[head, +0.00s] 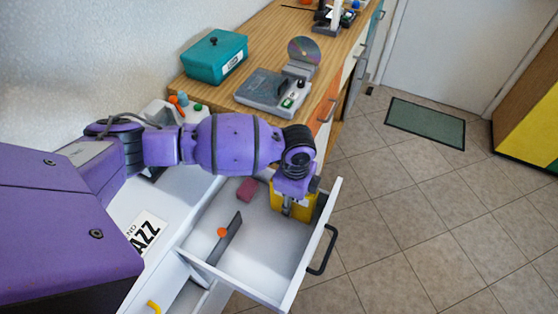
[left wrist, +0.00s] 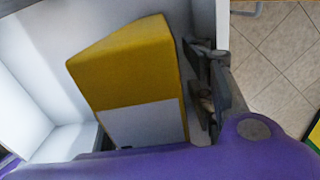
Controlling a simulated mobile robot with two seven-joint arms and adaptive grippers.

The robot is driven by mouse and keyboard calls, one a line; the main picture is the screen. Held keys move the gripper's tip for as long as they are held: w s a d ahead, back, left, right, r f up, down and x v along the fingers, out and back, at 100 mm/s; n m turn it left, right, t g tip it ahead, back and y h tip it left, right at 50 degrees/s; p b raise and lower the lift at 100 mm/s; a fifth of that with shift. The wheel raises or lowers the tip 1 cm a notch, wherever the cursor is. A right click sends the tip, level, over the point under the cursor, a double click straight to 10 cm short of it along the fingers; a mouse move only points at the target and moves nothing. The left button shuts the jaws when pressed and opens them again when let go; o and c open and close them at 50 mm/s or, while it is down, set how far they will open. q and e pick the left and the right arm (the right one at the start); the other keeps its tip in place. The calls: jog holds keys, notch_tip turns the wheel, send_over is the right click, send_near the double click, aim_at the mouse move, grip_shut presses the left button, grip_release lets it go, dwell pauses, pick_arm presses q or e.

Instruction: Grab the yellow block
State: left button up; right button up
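The yellow block (head: 307,207) stands inside the open white drawer (head: 262,270), near its front right corner. In the left wrist view the yellow block (left wrist: 125,65) is large, with a yellow upper part and a pale lower part. My left gripper (head: 287,208) points down into the drawer right at the block and covers part of it in the head view. In the left wrist view its dark fingers (left wrist: 210,95) are close beside the block's right side. Whether they grip it is unclear. My right gripper is not in view.
The drawer also holds a dark divider-like piece (head: 229,240) with an orange knob and a dull red block (head: 247,189). A teal box (head: 215,56), a grey device (head: 270,92) and a disc (head: 304,50) are on the wooden counter.

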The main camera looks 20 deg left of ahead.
pick_arm(q)
jog(key=shift+w+r, duration=0.1)
jog(key=shift+w, duration=0.05)
grip_shut()
jog(key=shift+r, duration=0.1)
